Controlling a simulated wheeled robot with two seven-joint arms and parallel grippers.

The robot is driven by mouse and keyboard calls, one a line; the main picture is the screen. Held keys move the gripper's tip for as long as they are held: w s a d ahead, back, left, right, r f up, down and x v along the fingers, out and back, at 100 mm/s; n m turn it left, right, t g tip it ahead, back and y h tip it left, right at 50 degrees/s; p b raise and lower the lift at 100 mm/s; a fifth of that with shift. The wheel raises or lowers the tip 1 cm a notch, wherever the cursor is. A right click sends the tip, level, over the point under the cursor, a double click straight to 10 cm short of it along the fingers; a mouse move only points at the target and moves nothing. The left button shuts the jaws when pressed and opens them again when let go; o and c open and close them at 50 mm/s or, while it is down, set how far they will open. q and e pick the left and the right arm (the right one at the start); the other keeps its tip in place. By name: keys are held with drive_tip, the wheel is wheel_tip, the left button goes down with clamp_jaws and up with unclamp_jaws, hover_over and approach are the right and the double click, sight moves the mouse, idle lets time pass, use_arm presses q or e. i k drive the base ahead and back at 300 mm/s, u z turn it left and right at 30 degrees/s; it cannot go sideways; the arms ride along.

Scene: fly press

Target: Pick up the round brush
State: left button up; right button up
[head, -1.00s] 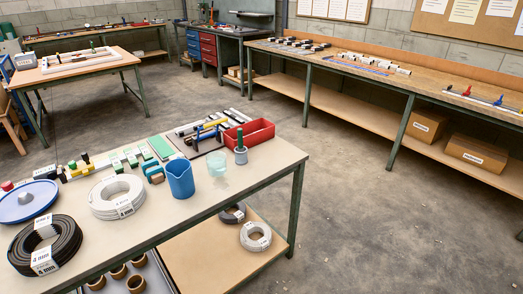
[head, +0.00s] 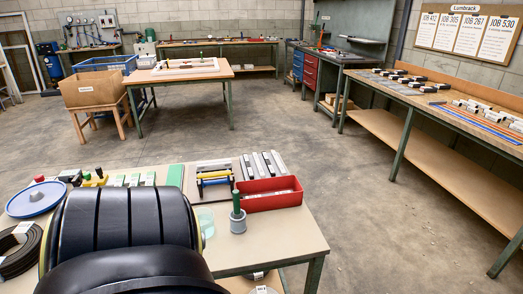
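I cannot make out a round brush for certain. A green upright handle rises from a small grey cylinder (head: 238,222) on the near workbench (head: 285,235), just left of the red tray; whether this is the brush I cannot tell. Neither of my grippers is in view. A large black rounded part, apparently my own arm, fills the lower left and covers much of the bench top, including where the white cable coil and blue jug stood earlier.
A red tray (head: 270,194), a blue round lid (head: 36,199) and a black cable coil (head: 18,250) are on the near bench. A cardboard box (head: 93,89) stands on a wooden stand farther back. Another bench (head: 440,110) runs along the right. Open floor lies between.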

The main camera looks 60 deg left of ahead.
sight(236, 193)
drive_tip(key=u, duration=0.95)
drive_tip(key=i, duration=1.05)
drive_tip(key=u, duration=1.15)
